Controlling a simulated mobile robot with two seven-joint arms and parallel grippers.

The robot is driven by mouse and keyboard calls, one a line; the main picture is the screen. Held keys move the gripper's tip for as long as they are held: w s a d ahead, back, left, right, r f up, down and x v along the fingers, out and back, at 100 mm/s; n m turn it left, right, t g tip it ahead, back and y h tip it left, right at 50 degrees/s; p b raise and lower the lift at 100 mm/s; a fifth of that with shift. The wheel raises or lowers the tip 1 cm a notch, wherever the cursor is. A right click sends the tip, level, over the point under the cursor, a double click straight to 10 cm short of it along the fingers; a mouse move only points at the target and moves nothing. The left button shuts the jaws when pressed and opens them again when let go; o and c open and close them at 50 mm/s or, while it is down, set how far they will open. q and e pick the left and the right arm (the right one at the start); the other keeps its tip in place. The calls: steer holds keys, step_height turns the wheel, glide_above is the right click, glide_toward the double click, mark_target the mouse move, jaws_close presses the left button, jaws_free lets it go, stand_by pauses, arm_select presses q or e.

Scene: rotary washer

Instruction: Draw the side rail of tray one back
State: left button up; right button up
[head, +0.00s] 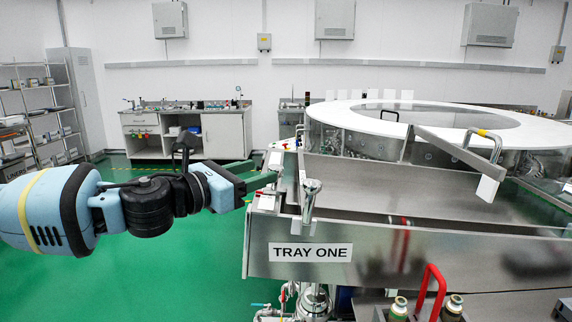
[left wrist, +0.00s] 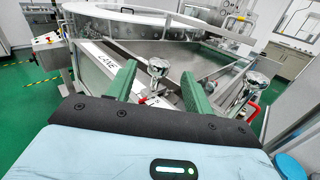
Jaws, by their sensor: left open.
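Tray one (head: 390,250) is a long steel trough with a "TRAY ONE" label on its front wall. A shiny round-headed steel handle (head: 311,188) stands at its left end, by a narrow steel edge that looks like the side rail. My left gripper (head: 262,175) has green fingers, open and empty, pointing at this end from the left, a little short of the handle. In the left wrist view a round-headed handle (left wrist: 158,67) shows between the open fingers, apparently beyond them; I see no contact. A second similar handle (left wrist: 258,80) is further right there. My right gripper is out of view.
A round white-rimmed washer (head: 345,110) stands behind the tray, with a flat steel bar and handle (head: 484,145) at its right. A red handle (head: 431,285) and two bottles stand low in front. Open green floor (head: 190,260) lies below my left arm.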

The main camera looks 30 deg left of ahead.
mark_target(276, 165)
arm_select(q)
steer(key=shift+w+f, duration=0.25)
steer(key=b+x, duration=0.3)
steer(key=x, duration=0.2)
steer(key=shift+w+d, duration=0.1)
steer(key=shift+w, duration=0.15)
steer(key=shift+w+d+r+b, duration=0.1)
steer(key=shift+w+b, duration=0.1)
steer(key=shift+w, duration=0.2)
steer(key=shift+w+d+r+b, duration=0.1)
steer(key=shift+w+d+b, duration=0.05)
steer(key=shift+w, duration=0.3)
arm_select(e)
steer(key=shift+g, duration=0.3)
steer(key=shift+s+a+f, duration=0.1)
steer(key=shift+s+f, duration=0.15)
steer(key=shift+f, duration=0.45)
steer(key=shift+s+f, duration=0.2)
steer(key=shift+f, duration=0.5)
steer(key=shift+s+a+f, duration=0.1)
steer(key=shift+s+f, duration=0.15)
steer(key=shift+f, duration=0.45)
arm_select(q)
jaws_close()
